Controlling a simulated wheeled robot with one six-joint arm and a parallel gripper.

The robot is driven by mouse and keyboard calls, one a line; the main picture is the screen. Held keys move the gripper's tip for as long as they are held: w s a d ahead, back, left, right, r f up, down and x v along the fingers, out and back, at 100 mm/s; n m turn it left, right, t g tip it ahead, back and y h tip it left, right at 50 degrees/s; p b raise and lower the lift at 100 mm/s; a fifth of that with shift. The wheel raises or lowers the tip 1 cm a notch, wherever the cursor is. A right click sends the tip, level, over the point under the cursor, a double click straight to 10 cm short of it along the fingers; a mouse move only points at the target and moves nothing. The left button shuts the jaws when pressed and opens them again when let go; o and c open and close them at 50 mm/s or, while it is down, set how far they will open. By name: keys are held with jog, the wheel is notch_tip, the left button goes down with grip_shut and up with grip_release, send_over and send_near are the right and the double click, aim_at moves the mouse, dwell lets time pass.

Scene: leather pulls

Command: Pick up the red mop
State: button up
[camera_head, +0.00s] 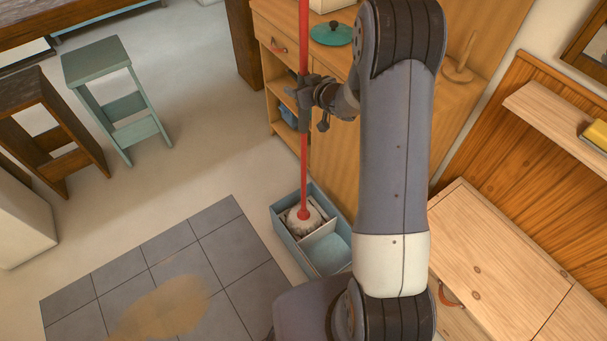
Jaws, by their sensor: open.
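The red mop (304,170) stands upright, its long thin red handle running up out of the top of the view. Its white head (304,217) sits inside a light blue box (284,238) on the floor. My gripper (305,92) is at the handle, about halfway up the visible length. Its jaws are open, with the handle at or between the fingertips; I cannot tell whether they touch it. The arm comes in from the right and hides part of the cabinet behind.
A wooden cabinet (335,165) with a teal lid (331,34) on top stands behind the mop. A teal stool (100,60) and a dark wooden stool (35,105) are at left. Grey floor tiles (215,240) bear a brownish stain (165,312). A wooden counter (490,265) is at right.

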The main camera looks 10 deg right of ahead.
jog(key=shift+c, duration=0.3)
grip_shut()
dwell(0.3)
